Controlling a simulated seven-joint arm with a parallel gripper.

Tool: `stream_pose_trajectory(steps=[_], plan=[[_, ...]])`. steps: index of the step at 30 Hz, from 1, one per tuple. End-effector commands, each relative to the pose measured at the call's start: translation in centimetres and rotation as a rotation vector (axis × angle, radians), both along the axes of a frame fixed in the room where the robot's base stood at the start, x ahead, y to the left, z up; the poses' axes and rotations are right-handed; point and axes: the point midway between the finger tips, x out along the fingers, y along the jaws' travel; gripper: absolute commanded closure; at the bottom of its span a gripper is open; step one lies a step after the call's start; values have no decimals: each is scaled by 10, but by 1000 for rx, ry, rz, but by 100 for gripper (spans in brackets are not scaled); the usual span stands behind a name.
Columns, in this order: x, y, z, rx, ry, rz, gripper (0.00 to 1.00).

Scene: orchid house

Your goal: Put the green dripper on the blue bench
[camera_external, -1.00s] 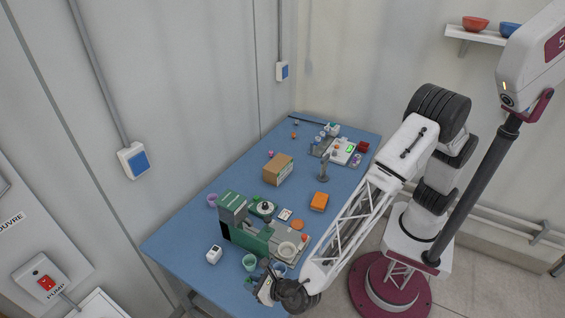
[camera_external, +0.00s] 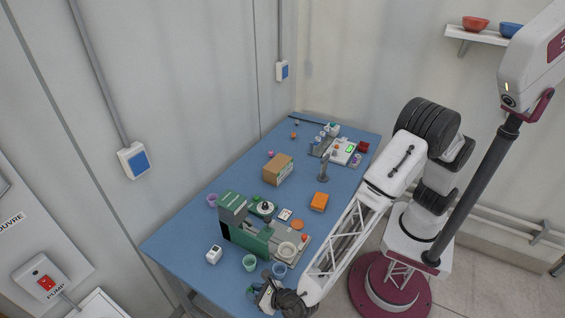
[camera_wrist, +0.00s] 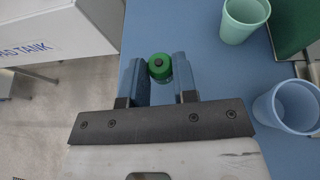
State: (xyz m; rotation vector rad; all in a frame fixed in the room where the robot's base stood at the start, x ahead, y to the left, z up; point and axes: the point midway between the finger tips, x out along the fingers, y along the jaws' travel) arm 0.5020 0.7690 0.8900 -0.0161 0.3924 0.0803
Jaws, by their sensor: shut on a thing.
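The green dripper (camera_wrist: 159,67), a small piece with a round green cap and a dark centre, sits between the two blue fingers of my gripper (camera_wrist: 160,80) in the wrist view. My gripper is shut on it. The blue bench (camera_wrist: 190,25) is beneath, with its edge just left of the fingers. In the external view my gripper (camera_external: 266,295) is at the bench's near end, and the arm's dark wrist hides much of it. I cannot tell whether the dripper touches the bench (camera_external: 225,180).
A green cup (camera_wrist: 243,20) and a pale blue cup (camera_wrist: 287,106) stand right of my gripper.

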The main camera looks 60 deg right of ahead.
Motion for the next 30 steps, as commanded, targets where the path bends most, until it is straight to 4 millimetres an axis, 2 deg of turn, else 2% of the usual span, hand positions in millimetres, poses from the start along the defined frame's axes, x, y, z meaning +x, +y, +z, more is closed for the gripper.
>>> stream_pose_trajectory(steps=[6, 20, 21, 24, 26, 30], plan=[[0, 0, -20, -1, -1, 0, 95], [0, 0, -25, 0, 0, 0, 95], [0, 0, -25, 1, 0, 0, 72], [0, 0, -25, 1, -1, 1, 56], [0, 0, -25, 1, 0, 0, 48], [0, 0, -25, 1, 0, 1, 48]])
